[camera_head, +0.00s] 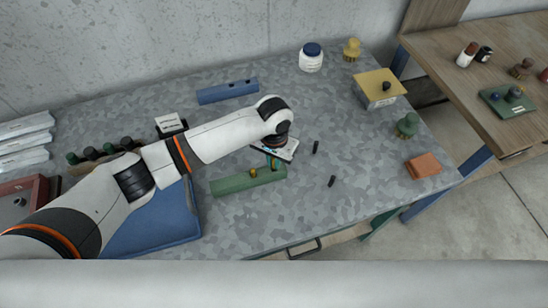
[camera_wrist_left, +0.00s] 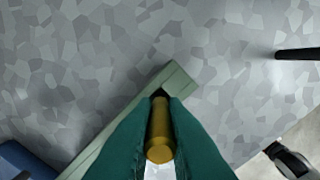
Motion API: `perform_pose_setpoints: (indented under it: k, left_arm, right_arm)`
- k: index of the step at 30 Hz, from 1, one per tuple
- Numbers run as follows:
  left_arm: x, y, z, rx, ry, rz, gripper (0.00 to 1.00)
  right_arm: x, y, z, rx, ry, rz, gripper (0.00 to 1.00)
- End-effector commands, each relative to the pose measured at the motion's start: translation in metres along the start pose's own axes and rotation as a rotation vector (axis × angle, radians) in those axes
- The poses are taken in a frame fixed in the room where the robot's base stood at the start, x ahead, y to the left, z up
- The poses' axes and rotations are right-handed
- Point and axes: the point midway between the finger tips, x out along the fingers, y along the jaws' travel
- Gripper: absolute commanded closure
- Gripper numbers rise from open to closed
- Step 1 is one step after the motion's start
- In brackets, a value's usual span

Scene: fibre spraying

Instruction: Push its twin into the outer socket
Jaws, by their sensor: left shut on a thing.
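A long green block (camera_head: 235,184) lies at a slant on the grey speckled table. A small brass peg (camera_head: 253,172) stands in its top, partway along. My left gripper (camera_head: 275,163) is over the block's right end, fingers pointing down. In the left wrist view its teal fingers (camera_wrist_left: 159,140) are shut on a brass cylinder (camera_wrist_left: 160,132), the twin. The cylinder's far end is at a dark opening (camera_wrist_left: 159,93) near the end of the green block (camera_wrist_left: 178,77). I cannot tell how deep it sits. My right gripper is not in view.
Two short black pegs (camera_head: 316,147) (camera_head: 332,181) are to the right on clear table. A blue block (camera_head: 227,92) lies behind my arm, and a blue mat (camera_head: 150,235) in front. A yellow-lidded box (camera_head: 379,97), a green knob (camera_head: 407,125) and an orange block (camera_head: 424,166) are farther right.

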Motion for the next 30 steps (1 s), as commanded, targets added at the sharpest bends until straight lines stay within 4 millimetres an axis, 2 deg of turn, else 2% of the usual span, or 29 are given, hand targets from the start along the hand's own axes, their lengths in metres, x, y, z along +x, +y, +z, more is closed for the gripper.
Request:
perform_pose_setpoints:
  k: [30]
  left_arm:
    - [0.02, 0.0, 0.0, 0.001, 0.0, 0.001, 1.0]
  right_arm:
    - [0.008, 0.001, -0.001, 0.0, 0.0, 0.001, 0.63]
